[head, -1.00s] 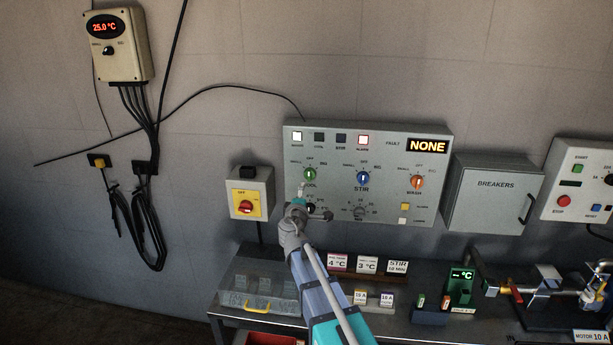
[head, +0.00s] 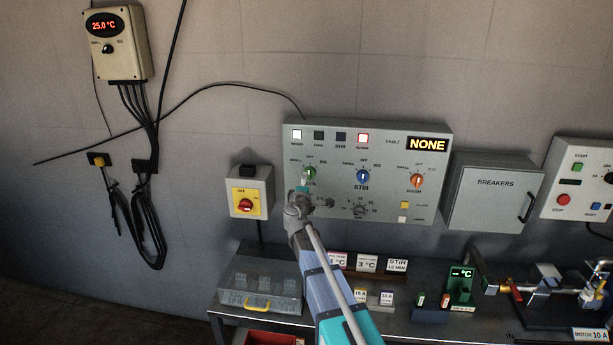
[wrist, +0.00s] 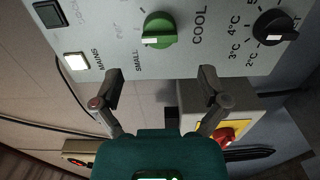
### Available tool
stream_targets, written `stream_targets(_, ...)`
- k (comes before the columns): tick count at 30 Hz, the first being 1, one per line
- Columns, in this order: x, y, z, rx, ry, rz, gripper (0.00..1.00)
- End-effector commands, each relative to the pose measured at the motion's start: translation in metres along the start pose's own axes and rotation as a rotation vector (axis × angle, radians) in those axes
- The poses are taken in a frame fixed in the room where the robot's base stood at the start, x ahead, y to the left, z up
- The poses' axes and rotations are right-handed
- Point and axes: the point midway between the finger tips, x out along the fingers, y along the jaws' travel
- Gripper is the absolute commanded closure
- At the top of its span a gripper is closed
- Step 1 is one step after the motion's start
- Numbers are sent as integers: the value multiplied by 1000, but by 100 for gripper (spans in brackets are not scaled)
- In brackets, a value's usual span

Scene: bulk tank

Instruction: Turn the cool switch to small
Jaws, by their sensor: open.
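The cool switch is a green knob (head: 309,173) on the grey control panel, with SMALL at its left, OFF above and BIG at its right in the head view. My gripper (head: 304,181) is just below and in front of it, partly covering its lower part. In the wrist view the green knob (wrist: 160,30) has a white pointer mark; which label it points at is hard to tell. My gripper (wrist: 160,77) is open and empty, its two fingers spread short of the knob. The SMALL label lies between the knob and the fingers.
A black temperature dial (wrist: 275,27) is beside the cool knob. The blue stir knob (head: 363,177) and orange knob (head: 417,181) are to the right. A bench with a clear box (head: 262,280) stands below.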

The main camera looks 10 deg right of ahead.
Motion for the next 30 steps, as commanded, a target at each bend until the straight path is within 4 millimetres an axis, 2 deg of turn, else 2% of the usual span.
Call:
stream_targets(1, 12, 0, -1, 0, -1, 0, 6)
stream_targets(6, 38, 0, -1, 0, -1, 0, 6)
stream_targets(13, 65, 0, -1, 0, 0, 0, 6)
stream_targets(19, 75, 0, 0, 0, 0, 0, 6)
stream_targets(29, 76, 0, 0, 0, 0, 0, 6)
stream_targets(30, 76, 0, 0, 0, 0, 0, 10)
